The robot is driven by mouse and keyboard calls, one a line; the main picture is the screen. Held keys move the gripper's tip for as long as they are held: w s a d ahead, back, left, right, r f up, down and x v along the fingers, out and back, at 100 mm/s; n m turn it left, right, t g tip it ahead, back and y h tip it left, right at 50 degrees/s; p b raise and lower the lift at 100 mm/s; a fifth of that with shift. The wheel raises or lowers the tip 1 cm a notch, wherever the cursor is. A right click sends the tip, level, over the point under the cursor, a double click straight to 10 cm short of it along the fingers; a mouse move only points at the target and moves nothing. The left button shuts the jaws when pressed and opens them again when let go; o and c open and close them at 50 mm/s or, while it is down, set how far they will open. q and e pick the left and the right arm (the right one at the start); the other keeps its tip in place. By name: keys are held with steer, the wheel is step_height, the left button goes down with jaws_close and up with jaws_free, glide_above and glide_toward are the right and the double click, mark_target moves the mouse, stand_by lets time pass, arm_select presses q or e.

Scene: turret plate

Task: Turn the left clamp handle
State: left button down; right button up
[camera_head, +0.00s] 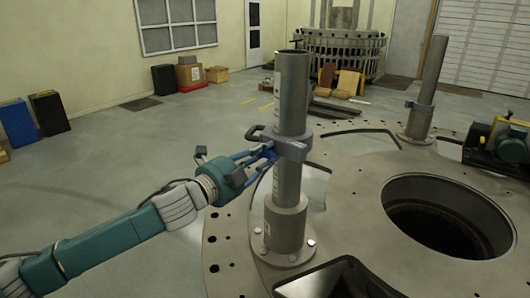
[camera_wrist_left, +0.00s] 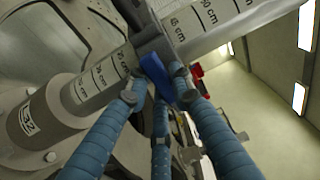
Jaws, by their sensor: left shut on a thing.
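The left post (camera_head: 291,105) is a grey upright tube on a bolted base on the turret plate (camera_head: 238,260). My left gripper (camera_head: 266,155), with blue fingers, is at the clamp's left side. In the left wrist view, its fingers (camera_wrist_left: 165,88) close around a blue handle (camera_wrist_left: 157,78) beside the clamp and the tube (camera_wrist_left: 97,82) with cm marks. The fingers partly hide the handle. My right gripper is in neither view.
A second post (camera_head: 428,80) with a clamp stands at the back right. A large round hole (camera_head: 440,222) opens in the plate, right of the left post. A yellow and dark machine (camera_head: 505,142) sits at the right edge. Floor left of the plate is clear.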

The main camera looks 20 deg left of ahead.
arm_select(q)
steer(key=shift+f, duration=0.1)
stand_by(0.3)
steer(key=c, duration=1.5)
jaws_free()
steer(key=shift+v, duration=6)
